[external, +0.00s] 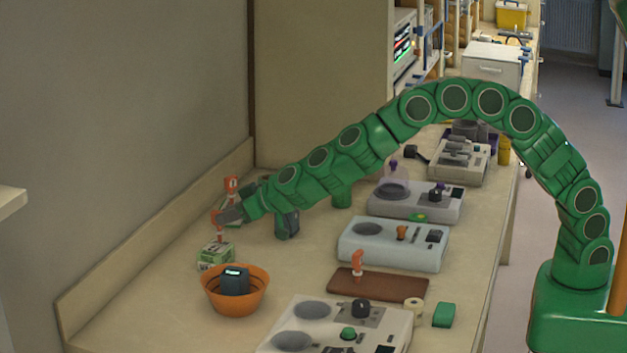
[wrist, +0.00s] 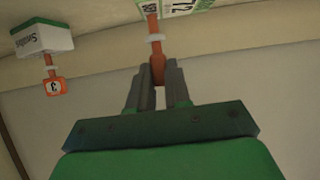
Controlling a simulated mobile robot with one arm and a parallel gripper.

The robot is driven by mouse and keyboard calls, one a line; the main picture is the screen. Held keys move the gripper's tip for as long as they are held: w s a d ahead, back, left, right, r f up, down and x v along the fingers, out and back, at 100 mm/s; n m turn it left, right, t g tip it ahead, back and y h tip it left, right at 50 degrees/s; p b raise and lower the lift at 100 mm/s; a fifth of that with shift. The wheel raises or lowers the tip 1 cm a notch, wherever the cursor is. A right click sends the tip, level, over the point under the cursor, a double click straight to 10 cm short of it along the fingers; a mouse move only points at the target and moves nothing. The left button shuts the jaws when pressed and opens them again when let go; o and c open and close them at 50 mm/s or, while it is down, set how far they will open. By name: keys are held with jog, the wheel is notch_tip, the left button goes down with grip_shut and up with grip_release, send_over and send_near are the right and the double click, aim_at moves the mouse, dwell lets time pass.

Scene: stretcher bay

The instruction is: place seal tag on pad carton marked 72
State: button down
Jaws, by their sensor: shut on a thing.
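My gripper (external: 219,217) is shut on an orange seal tag (wrist: 155,60) with a pale collar. In the external view the tag is upright, directly above a green-and-white carton (external: 215,256). In the wrist view this carton (wrist: 180,7) shows 72 and 88 at the top edge, partly cut off. The tag's far end reaches the carton there; I cannot tell whether it touches. A second carton (wrist: 42,38) carries another orange tag (wrist: 54,86) marked 3. That tag also shows behind my gripper in the external view (external: 232,185).
An orange bowl (external: 236,301) holding a dark device (external: 234,281) stands in front of the carton. Another orange tag (external: 357,264) stands on a brown board (external: 385,287). Grey consoles (external: 393,246) line the right of the counter. A wall borders the left.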

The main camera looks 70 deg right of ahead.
jog(key=shift+f, duration=0.1)
jog(key=c, duration=1.1)
grip_release()
jog(key=shift+v, duration=6.1)
jog(key=shift+w, duration=0.1)
